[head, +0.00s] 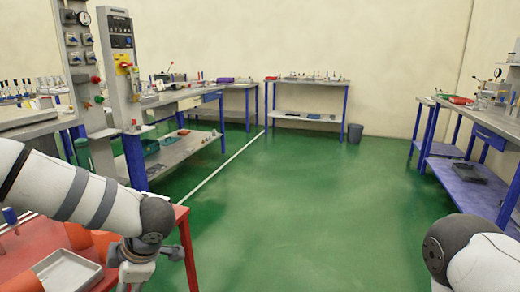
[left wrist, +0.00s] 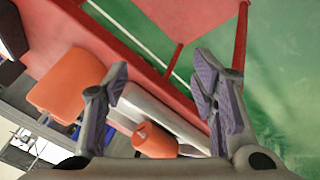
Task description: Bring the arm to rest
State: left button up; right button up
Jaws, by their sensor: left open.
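My left arm comes in from the left in the head view, over the red table (head: 182,226). My left gripper (left wrist: 161,72) shows in the left wrist view with its two fingers spread wide apart and nothing between the tips. Beyond the fingers are the red tabletop's edge and the green floor. Its fingers are hard to make out in the head view, near the bottom edge. At the lower right of the head view only a rounded part of my right arm shows; its gripper is out of sight.
A grey tray (head: 68,271) lies on the red table. In the left wrist view, an orange block (left wrist: 66,86) and an orange rounded piece (left wrist: 154,141) are near the fingers. A control column (head: 122,70) stands behind the table. The green floor (head: 300,200) ahead is clear.

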pick_arm(q)
jog(key=s+d+f+m+t+h, duration=0.2)
jog(key=s+d+f+m+h, duration=0.1)
jog(key=s+f+m, duration=1.25)
jog(key=s+d+f+m+g+h, duration=0.1)
jog(key=s+f+m+g, duration=0.1)
jog(key=s, duration=0.9)
jog(key=s+d+f+m+g+h, duration=0.1)
jog(key=s+m+g, duration=0.3)
jog(key=s, duration=0.7)
jog(key=shift+f+m+h, duration=0.45)
jog(key=shift+f+h, duration=0.05)
jog(key=shift+h, duration=0.1)
jog(key=shift+s+a, duration=0.1)
